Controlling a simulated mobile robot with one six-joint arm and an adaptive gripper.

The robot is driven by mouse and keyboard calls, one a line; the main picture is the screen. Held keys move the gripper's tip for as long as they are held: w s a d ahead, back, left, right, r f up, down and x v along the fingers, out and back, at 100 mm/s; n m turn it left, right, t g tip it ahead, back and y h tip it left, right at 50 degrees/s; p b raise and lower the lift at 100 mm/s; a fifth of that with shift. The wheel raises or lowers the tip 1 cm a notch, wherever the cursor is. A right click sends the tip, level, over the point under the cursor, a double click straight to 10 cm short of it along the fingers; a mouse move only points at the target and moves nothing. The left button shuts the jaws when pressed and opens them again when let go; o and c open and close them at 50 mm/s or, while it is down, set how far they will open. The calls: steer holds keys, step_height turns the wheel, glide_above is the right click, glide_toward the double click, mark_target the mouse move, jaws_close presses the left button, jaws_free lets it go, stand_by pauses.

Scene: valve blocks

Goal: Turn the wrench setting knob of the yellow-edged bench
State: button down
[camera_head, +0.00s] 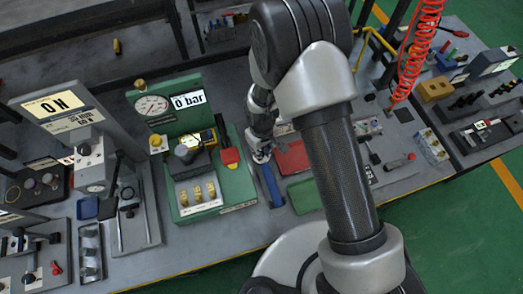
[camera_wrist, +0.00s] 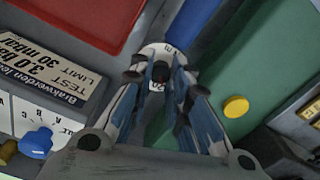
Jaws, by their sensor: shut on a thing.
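The grey bench (camera_head: 240,240) has a thin yellow line along its front edge. My gripper (camera_head: 262,157) reaches down to it right of the green test unit, at the far end of a narrow blue bar (camera_head: 271,186). A blue strip (camera_wrist: 192,20) runs away beyond the fingertips.
A red plate (camera_head: 293,158) and a green plate (camera_head: 303,195) lie close to my gripper. The green test unit (camera_head: 185,112) with a gauge and a "0 bar" display stands left. The wrist view shows a printed label (camera_wrist: 50,50), a blue knob (camera_wrist: 36,143) and a yellow disc (camera_wrist: 236,106).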

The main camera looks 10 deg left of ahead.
steer(key=c, duration=1.5)
jaws_free()
steer(key=shift+o, duration=0.2)
step_height(320, 180, up, 12)
